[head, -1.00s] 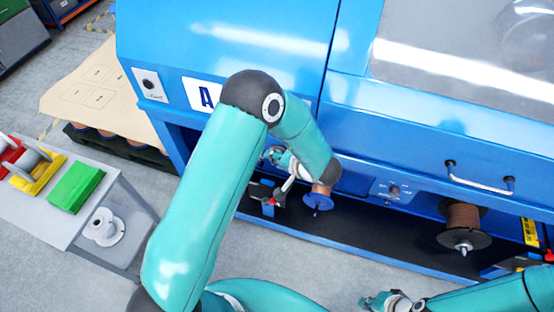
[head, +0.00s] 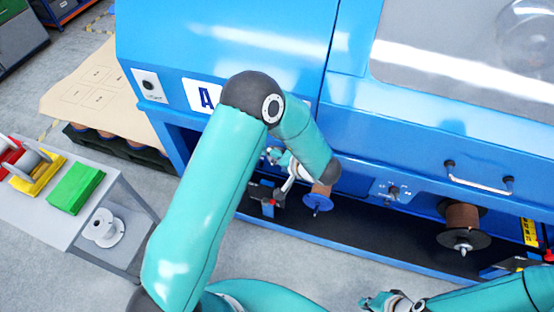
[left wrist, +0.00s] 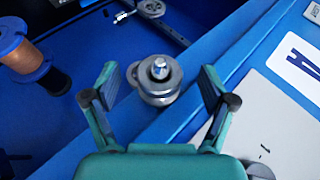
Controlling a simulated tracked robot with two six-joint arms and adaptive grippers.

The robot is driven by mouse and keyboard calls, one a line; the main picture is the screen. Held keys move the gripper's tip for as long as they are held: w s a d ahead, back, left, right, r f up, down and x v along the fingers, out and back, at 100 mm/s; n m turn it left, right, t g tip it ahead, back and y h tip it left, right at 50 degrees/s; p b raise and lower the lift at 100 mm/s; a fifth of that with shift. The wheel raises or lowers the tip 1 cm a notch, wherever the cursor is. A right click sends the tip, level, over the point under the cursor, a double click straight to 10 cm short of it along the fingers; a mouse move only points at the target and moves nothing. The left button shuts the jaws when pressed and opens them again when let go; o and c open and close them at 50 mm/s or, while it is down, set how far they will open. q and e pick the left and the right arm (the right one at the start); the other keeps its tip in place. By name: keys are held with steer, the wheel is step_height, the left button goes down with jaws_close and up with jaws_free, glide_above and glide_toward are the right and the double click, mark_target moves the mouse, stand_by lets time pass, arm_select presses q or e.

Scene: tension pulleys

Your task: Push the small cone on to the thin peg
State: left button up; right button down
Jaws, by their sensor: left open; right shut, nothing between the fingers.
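In the left wrist view, a small round stepped metal piece (left wrist: 155,88) with a bright narrow tip (left wrist: 159,68) stands between the fingers. I cannot tell which part of it is the small cone and which the thin peg. My left gripper (left wrist: 158,76) is open, with a finger on either side of the metal piece and a gap to each. In the head view the left gripper (head: 274,156) is mostly hidden by its own arm in the blue machine's lower opening. My right gripper (head: 384,301) is shut and empty at the bottom edge.
A blue spool (head: 317,203) with copper wire hangs close below the left gripper. A dark-flanged copper spool (head: 462,218) is further right. The blue machine (head: 225,45) surrounds the left gripper's space. A grey table (head: 22,205) with a green block (head: 76,187) stands left.

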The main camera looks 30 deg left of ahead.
stand_by(0.3)
arm_select(q)
steer(key=w+d+r+p, duration=0.1)
steer(key=d+r+p, duration=0.5)
steer(key=p, duration=0.1)
steer(key=shift+w+r+p, duration=0.2)
steer(key=shift+p, duration=0.2)
steer(key=shift+d, duration=0.1)
stand_by(0.9)
